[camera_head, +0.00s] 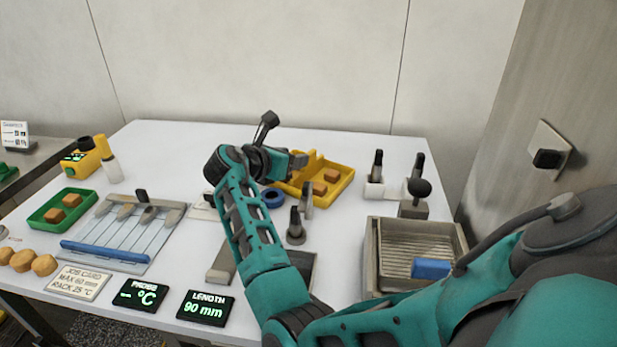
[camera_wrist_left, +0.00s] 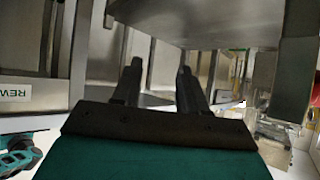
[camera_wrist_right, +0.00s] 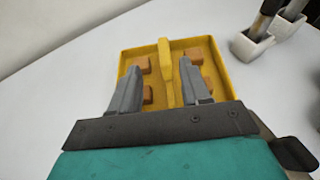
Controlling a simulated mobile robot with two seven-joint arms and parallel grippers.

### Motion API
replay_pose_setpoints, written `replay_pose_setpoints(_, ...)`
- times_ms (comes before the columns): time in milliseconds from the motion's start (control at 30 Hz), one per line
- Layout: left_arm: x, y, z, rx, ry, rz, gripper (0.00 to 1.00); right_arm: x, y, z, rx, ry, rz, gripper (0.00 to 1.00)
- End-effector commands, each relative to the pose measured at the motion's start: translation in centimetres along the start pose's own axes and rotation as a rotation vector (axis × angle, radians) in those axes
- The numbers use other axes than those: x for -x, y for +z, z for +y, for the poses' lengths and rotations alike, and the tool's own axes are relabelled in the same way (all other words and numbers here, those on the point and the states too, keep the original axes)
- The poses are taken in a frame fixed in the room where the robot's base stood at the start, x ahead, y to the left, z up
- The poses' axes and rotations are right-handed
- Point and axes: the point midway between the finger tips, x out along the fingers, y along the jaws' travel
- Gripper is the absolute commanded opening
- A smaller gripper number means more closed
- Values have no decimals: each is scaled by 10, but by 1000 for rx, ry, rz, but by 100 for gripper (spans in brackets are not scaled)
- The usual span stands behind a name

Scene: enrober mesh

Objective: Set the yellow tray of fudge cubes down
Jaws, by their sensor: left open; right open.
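The yellow tray (camera_head: 346,176) of brown fudge cubes (camera_head: 332,175) rests on the white table, left of the white holders. It also shows in the right wrist view (camera_wrist_right: 228,72), with an upright yellow handle (camera_wrist_right: 165,72) across its middle and cubes on both sides. My right gripper (camera_wrist_right: 161,66) is open over the tray, one finger on each side of the handle, with gaps visible. In the head view my right arm hides part of the tray's left side. My left gripper (camera_wrist_left: 160,67) is open and empty, away from the tray, and out of the head view.
White holders (camera_head: 374,188) with dark-handled tools are close right of the yellow tray. A blue ring (camera_head: 272,198) lies beside it. A metal bin (camera_head: 372,262) stands front right.

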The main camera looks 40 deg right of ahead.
Motion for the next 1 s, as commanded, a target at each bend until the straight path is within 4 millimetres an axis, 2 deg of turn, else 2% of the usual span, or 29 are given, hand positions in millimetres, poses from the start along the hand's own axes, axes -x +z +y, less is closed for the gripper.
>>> replay_pose_setpoints(167,-1,2,0,0,0,0,43,-14,-1,-2,-1,-1,0,47)
replay_pose_setpoints(433,-4,5,0,0,0,0,43,-51,-4,-7,0,0,-1,47)
replay_pose_setpoints(733,-4,5,0,0,0,1,43,-56,-3,-7,-1,1,0,47)
replay_pose_setpoints(1000,-5,3,0,0,-1,5,43,-56,-4,-7,-1,1,0,21)
